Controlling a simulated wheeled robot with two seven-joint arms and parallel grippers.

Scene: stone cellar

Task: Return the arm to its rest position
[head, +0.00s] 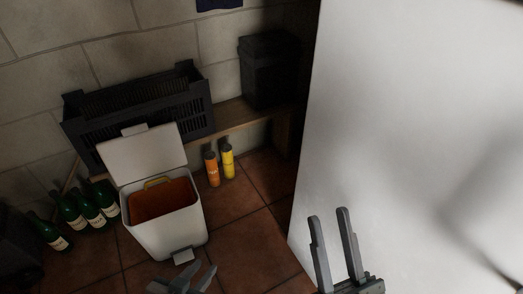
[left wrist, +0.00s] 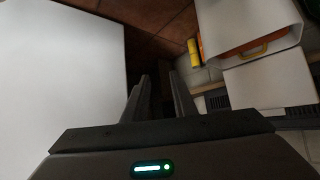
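My left gripper (head: 196,277) is low in the head view, in front of the white pedal bin. In the left wrist view its two fingers (left wrist: 161,97) stand apart with nothing between them. My right gripper (head: 331,214) is at the lower middle right of the head view, in front of the large white surface. Its two fingers are apart and empty. Most of both arms is out of view.
The white bin (head: 165,232) has its lid up and a reddish-brown inside. Several green bottles (head: 71,212), an orange bottle (head: 212,168) and a yellow one (head: 228,160) stand nearby. Behind are a black crate (head: 140,103) and a dark container (head: 268,72). A large white surface (head: 410,130) fills the right.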

